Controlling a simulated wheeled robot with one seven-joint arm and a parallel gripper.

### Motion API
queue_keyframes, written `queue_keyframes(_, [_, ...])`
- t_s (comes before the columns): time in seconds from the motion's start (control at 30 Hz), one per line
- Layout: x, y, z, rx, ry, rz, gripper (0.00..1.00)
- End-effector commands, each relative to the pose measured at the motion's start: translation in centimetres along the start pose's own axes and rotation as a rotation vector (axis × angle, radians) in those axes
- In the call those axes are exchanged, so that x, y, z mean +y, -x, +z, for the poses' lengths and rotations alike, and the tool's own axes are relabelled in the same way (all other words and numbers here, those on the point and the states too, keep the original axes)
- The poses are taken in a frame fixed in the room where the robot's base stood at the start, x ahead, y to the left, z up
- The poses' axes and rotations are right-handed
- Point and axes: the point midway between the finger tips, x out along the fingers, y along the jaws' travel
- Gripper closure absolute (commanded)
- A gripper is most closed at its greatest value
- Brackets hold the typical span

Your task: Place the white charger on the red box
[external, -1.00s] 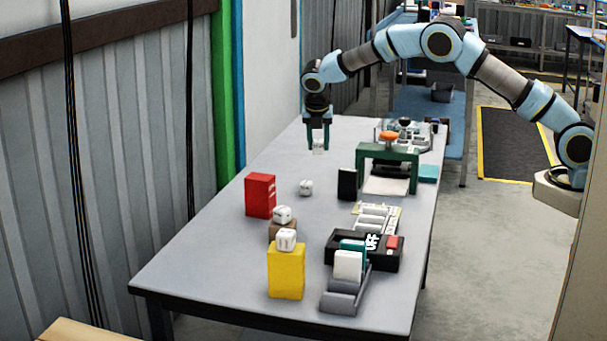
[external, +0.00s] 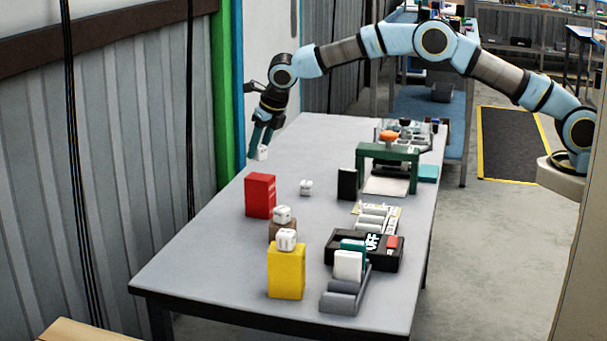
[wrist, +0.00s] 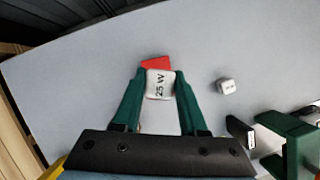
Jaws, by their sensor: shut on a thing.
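My gripper (external: 262,147) is tilted and shut on a white charger (external: 262,153), held above the table's left side. In the wrist view the charger (wrist: 159,84), marked "25 W", sits between the green fingertips. The red box (external: 260,195) stands upright on the table, nearer the camera and below the gripper in the external view. In the wrist view the red box (wrist: 155,62) shows just beyond the held charger, which hides part of it. The charger is apart from the box.
A second white charger (external: 306,187) lies on the table right of the red box. More chargers sit on a brown box (external: 276,230) and a yellow box (external: 286,270). A green stand (external: 388,153) and a black tray (external: 340,254) occupy the right side.

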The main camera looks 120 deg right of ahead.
Motion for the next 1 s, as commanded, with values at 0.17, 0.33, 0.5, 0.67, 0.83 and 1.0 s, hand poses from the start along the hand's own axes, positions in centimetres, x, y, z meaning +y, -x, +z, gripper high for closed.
queue_keyframes(0.17, [0.0,-1.2,-0.5,0.001,0.0,0.0,1.0])
queue_keyframes(0.33, [0.0,-3.2,-1.4,0.002,0.0,-0.001,1.0])
queue_keyframes(0.5, [0.0,-4.1,-1.7,-0.002,-0.002,0.001,1.0])
queue_keyframes(0.67, [0.0,-4.2,-1.7,-0.001,-0.002,0.0,1.0])
queue_keyframes(0.83, [0.0,-4.4,-1.8,-0.001,-0.002,0.0,0.53])
queue_keyframes(1.0, [0.0,-4.4,-1.8,0.0,-0.002,0.0,0.33])
